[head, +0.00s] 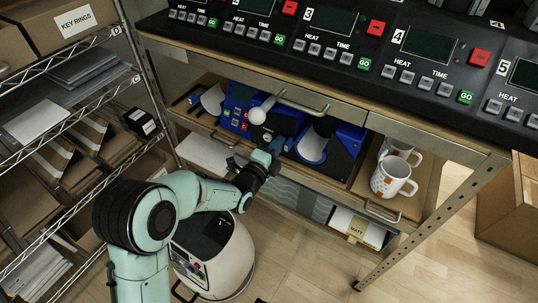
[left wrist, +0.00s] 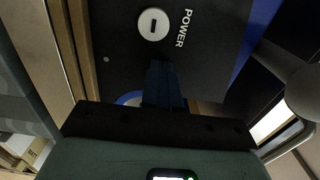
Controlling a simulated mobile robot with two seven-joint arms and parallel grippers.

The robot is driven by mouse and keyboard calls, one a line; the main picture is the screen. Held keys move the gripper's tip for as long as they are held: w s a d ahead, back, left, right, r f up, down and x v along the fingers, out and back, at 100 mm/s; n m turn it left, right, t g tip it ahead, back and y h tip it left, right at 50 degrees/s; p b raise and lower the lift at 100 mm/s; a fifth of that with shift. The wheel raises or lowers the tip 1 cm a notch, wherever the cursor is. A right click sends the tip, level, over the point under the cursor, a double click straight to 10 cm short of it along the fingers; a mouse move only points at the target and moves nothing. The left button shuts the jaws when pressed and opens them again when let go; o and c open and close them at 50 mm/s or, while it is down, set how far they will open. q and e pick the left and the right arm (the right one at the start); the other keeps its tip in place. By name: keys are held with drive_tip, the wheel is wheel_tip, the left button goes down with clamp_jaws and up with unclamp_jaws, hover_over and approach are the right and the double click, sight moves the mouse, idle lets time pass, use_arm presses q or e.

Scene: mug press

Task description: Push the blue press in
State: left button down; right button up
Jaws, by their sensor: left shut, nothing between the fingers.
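Blue press equipment with dark faces stands on the shelf under the counter. Its left part (head: 236,101) has small coloured buttons and a lever with a white ball knob (head: 257,116). A second blue body (head: 347,139) with a white rounded part sits to the right; whether both belong to one press I cannot tell. In the left wrist view a dark press face (left wrist: 205,65) carries a round knob and the word POWER, close ahead. My left gripper (head: 268,160) is shut and empty, in front of the press; contact is unclear. My right gripper is out of view.
White mugs (head: 391,176) stand at the shelf's right. Metal handles (head: 303,104) sit on the edges above and below. A counter of control panels (head: 340,45) overhangs the shelf. A wire rack (head: 70,140) with boxes stands left. Floor is clear at lower right.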

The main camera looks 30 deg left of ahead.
use_arm(q)
drive_tip(key=shift+w+r, duration=0.1)
drive_tip(key=shift+r, duration=0.15)
